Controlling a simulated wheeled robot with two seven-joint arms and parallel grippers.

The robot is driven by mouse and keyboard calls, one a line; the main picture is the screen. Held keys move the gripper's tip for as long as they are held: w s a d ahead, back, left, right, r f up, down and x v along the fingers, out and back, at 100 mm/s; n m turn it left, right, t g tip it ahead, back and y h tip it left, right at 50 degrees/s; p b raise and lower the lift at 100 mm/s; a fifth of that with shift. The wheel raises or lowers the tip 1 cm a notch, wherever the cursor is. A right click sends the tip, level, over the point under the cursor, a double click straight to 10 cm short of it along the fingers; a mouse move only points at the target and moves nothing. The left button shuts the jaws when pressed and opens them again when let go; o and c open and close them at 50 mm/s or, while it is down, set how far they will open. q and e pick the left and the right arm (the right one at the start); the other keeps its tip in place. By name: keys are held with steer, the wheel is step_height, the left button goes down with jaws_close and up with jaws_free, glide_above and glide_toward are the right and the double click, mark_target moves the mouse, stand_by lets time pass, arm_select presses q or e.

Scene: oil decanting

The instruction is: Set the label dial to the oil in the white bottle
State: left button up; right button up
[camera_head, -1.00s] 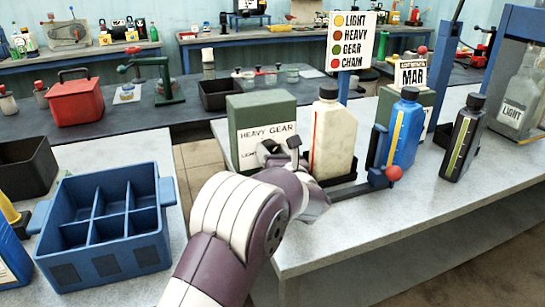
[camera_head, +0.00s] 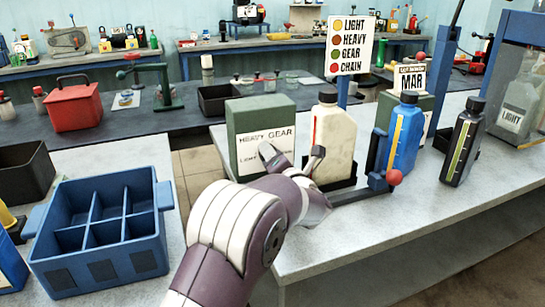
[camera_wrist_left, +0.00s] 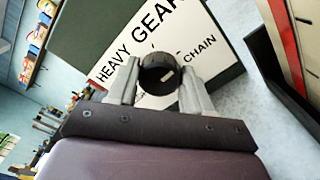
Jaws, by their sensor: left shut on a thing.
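The label dial is a black round knob (camera_wrist_left: 157,70) on the white label plate of a green box (camera_head: 260,112). The words HEAVY, GEAR and CHAIN show around it in the left wrist view; the fourth word is mostly hidden. My left gripper (camera_wrist_left: 158,82) is shut on the knob, one finger on each side. In the head view the same gripper (camera_head: 291,158) hides the knob. I cannot tell which word the knob points to. The white bottle (camera_head: 334,140) stands upright right of the box, with a reddish strip on its side. My right gripper is not in view.
A colour chart (camera_head: 350,46) lists LIGHT yellow, HEAVY dark red, GEAR green, CHAIN red. A blue bottle (camera_head: 403,136) and a black bottle (camera_head: 463,142) stand to the right. A red-knobbed lever (camera_head: 393,178) sits in front. A blue divided crate (camera_head: 112,272) is at left.

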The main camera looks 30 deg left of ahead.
arm_select(q)
steer(key=shift+f+m, duration=0.15)
steer(key=shift+m, duration=0.15)
steer(key=o, duration=1)
steer(key=shift+o, duration=0.2)
steer(key=shift+d, duration=0.1)
steer(key=v, duration=1.2)
steer(key=shift+s+d+p, duration=0.15)
steer(key=shift+s+p, duration=0.15)
